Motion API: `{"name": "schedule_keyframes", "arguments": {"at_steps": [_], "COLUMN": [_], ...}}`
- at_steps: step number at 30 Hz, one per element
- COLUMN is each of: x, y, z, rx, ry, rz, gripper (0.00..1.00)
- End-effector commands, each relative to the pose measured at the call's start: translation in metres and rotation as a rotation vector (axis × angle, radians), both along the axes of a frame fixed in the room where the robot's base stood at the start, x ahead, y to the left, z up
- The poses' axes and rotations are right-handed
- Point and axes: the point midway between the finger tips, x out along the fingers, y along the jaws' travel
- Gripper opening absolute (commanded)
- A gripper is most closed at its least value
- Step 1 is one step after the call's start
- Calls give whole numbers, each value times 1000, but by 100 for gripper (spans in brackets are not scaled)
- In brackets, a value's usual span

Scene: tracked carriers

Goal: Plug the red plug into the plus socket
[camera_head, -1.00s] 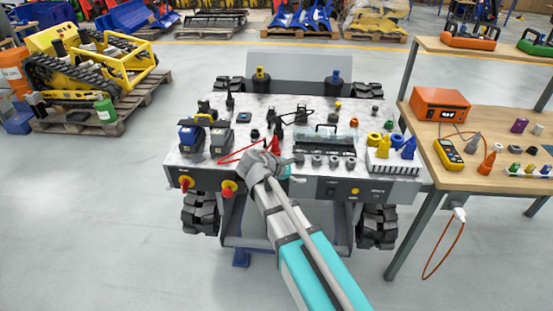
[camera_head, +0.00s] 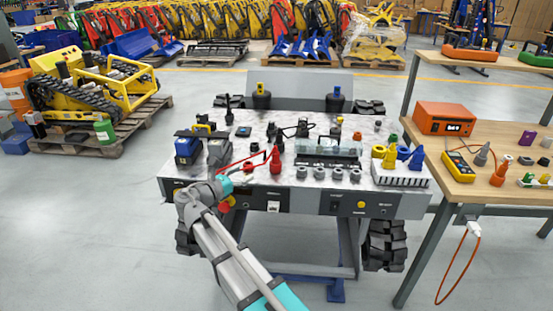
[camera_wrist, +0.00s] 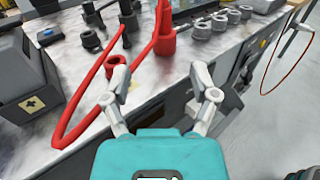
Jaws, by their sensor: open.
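The red plug (camera_head: 275,161) stands upright on the marbled bench top, with a red cable (camera_head: 238,163) running left from it. In the wrist view the plug (camera_wrist: 164,38) is beyond my fingers at the top centre, and the cable (camera_wrist: 84,115) loops down to the left. A dark grey block (camera_head: 218,154) at the left carries a yellow label with a black plus (camera_wrist: 32,104) in the wrist view; no socket opening shows clearly. My gripper (camera_wrist: 160,76) is open and empty, at the bench's front edge, left of and nearer than the plug.
A blue-and-black block (camera_head: 188,149) stands left of the grey block. Several grey ring-shaped parts (camera_head: 337,174) line the front right of the top. A white rack (camera_head: 402,176) with blue and yellow plugs stands at the right. A wooden table (camera_head: 488,190) adjoins on the right.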

Motion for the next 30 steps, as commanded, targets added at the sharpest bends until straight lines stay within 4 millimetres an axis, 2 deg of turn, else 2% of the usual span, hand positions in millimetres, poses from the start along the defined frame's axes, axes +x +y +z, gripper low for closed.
{"name": "schedule_keyframes", "arguments": {"at_steps": [8, 21, 30], "x": [11, 56, 66], "y": [-9, -49, -58], "z": [0, 0, 0], "rx": [1, 3, 3], "ry": [0, 0, 0], "rz": [-2, -4, -2], "gripper": [76, 76, 76]}}
